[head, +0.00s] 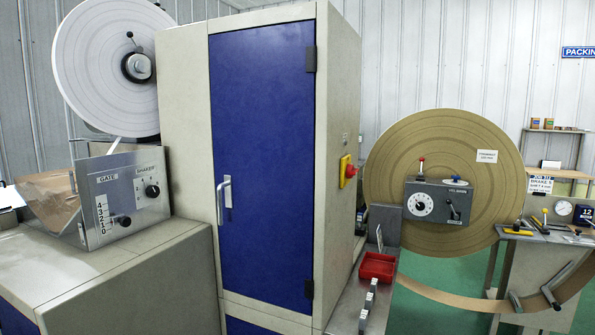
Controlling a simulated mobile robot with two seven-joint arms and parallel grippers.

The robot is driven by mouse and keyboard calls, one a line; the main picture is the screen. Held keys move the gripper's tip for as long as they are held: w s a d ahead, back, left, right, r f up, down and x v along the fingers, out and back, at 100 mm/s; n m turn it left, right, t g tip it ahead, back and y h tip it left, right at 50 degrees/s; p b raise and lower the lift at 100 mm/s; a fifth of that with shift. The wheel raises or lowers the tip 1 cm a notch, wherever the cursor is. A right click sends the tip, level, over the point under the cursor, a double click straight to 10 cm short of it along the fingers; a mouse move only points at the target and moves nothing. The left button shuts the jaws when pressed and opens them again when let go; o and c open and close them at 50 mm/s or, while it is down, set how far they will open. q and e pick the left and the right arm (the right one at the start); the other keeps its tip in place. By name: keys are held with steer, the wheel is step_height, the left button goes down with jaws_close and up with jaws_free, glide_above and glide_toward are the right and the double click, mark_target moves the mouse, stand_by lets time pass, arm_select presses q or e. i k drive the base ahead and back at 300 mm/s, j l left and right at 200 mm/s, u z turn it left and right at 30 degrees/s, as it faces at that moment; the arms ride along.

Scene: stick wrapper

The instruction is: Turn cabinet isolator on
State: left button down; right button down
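A tall beige cabinet (183,150) with a closed blue door (262,160) fills the middle of the head view. The door has a silver handle (225,199) on its left edge. The isolator, a red knob on a yellow plate (346,171), sits on the cabinet's right side face. It is seen at a steep angle, so I cannot tell which way the knob is turned. Neither of my grippers is in view.
A gate and brake box (126,196) and a white reel (107,65) stand left. Right of the cabinet are a narrow ledge with a red tray (377,267), a brown reel (440,150) and a grey dial box (437,203). Green floor (430,265) shows beyond.

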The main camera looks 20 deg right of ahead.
mark_target(351, 171)
steer(key=i+l+u, duration=0.1)
steer(key=l+u, duration=0.6)
steer(key=l, duration=0.15)
steer(key=l+u, duration=0.4)
steer(key=l, duration=0.5)
steer(key=l+u, duration=0.1)
steer(key=l, duration=0.4)
steer(key=k+l+u, duration=0.1)
steer(key=l, duration=0.35)
steer(key=k+l, duration=0.1)
steer(key=l, duration=0.8)
steer(key=k+l, duration=0.15)
steer(key=l, duration=0.25)
steer(key=k+l, duration=0.1)
steer(key=l, duration=0.35)
steer(key=l+u, duration=0.1)
steer(key=l, duration=0.35)
steer(key=k+l, duration=0.15)
steer(key=l, duration=0.25)
